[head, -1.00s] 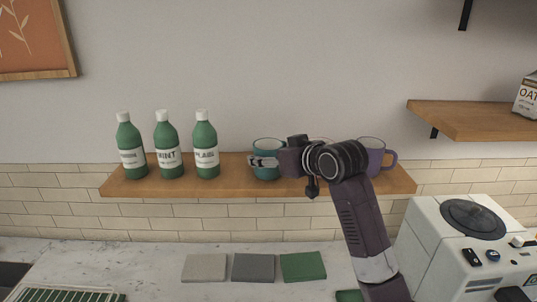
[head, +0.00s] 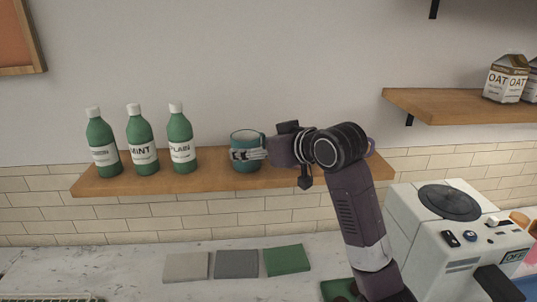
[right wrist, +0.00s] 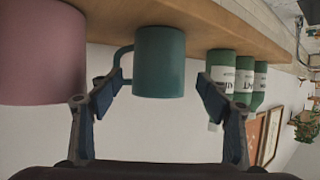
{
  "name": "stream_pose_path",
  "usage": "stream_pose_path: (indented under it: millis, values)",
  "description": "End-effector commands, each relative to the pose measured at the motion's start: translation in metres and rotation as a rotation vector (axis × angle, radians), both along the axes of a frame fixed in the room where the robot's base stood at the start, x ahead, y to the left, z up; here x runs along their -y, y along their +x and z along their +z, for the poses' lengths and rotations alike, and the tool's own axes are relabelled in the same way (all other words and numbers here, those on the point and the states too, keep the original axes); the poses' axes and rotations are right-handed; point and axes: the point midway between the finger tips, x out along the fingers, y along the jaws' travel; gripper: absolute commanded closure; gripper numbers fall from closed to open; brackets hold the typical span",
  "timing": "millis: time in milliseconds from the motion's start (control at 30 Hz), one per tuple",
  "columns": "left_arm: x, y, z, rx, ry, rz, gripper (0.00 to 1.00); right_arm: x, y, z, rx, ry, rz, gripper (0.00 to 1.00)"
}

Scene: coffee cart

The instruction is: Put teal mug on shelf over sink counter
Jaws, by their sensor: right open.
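The teal mug (head: 243,138) stands on the wooden wall shelf (head: 210,183), to the right of the green bottles. In the right wrist view the teal mug (right wrist: 159,62) shows between the two spread fingers of my right gripper (right wrist: 160,92), with its handle toward the left finger. No finger clearly presses on it there. In the head view my right gripper (head: 249,155) is open and overlaps the mug's front. My left gripper is not in view.
Several green bottles (head: 141,152) stand on the shelf's left part. A mauve mug (right wrist: 40,50) is beside the teal one in the wrist view. A higher shelf (head: 450,105) holds cartons (head: 503,80). A white machine (head: 420,235) and colored mats (head: 237,264) are on the counter.

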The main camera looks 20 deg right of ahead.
Motion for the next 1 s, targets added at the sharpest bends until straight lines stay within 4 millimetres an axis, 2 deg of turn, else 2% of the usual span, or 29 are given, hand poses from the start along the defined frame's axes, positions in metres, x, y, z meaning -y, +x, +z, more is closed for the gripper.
stream_pose_path:
  millis: [33,100,300,400,1000]
  values:
    - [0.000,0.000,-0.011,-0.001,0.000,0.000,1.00,0.005,-0.010,0.001,0.008,-0.004,-0.002,0.30]
    - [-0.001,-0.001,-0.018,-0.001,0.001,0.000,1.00,0.010,-0.023,0.007,0.006,-0.003,-0.001,0.30]
    - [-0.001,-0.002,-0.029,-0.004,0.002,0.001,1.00,0.020,-0.053,0.021,0.003,-0.002,-0.001,0.30]
    - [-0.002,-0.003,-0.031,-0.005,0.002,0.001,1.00,0.023,-0.061,0.025,0.002,-0.002,0.000,0.30]
    - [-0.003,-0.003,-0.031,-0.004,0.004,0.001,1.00,0.024,-0.065,0.028,-0.001,0.000,0.000,0.30]
